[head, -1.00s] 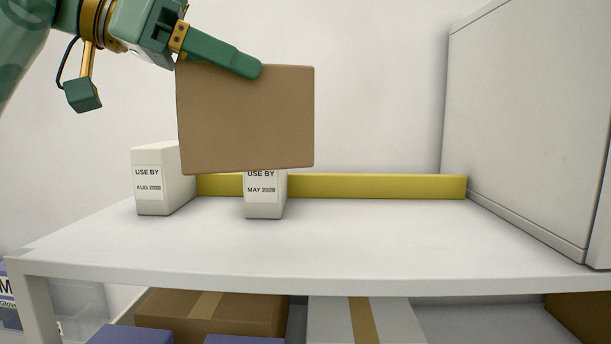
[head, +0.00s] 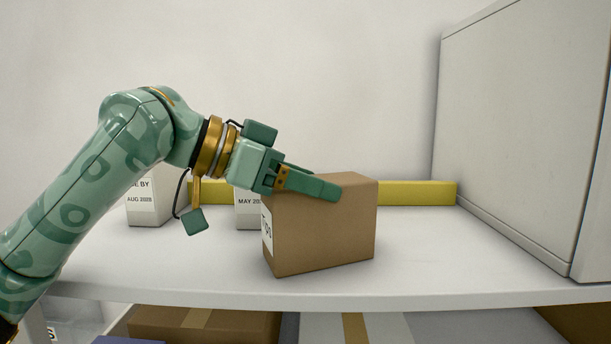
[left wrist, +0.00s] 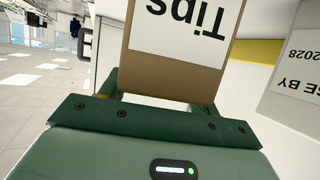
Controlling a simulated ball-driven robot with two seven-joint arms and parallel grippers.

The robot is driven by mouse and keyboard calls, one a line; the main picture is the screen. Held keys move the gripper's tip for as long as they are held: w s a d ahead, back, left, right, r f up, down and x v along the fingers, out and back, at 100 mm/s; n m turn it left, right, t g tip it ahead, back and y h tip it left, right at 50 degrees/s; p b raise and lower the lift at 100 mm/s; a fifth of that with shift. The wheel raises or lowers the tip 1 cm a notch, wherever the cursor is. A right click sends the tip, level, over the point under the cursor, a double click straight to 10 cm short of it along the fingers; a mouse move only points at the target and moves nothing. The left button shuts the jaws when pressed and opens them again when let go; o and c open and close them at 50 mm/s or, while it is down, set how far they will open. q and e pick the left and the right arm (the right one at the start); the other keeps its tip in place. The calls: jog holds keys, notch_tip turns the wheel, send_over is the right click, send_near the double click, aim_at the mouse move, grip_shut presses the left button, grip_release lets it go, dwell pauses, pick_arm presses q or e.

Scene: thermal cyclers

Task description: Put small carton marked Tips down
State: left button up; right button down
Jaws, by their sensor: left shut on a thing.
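The small brown carton (head: 325,228) is at the middle of the white shelf top in the head view, with part of its Tips label showing on its left side. My left gripper (head: 318,185) is shut on the carton near its top, coming from the left. The carton's underside is close to the shelf surface; I cannot tell for certain whether it touches. In the left wrist view the carton (left wrist: 215,67) stands between the fingers, with its Tips label (left wrist: 180,25) upside down. My right gripper is not in view.
Two white cartons, one marked AUG 2028 (head: 140,207) and one marked MAY (head: 247,213), stand behind my arm. A yellow strip (head: 418,193) runs along the back. A large grey cabinet (head: 515,140) stands at right. The shelf top (head: 440,255) between carton and cabinet is clear.

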pick_arm(q)
jog(key=o, duration=1.3)
jog(key=shift+o, duration=1.1)
jog(key=shift+s, duration=0.25)
jog(key=shift+r, duration=0.1)
jog(key=shift+a+r, duration=0.1)
jog(key=shift+a, duration=0.25)
jog(key=b+v, duration=0.2)
jog(key=v, duration=0.9)
jog(key=shift+s, duration=0.15)
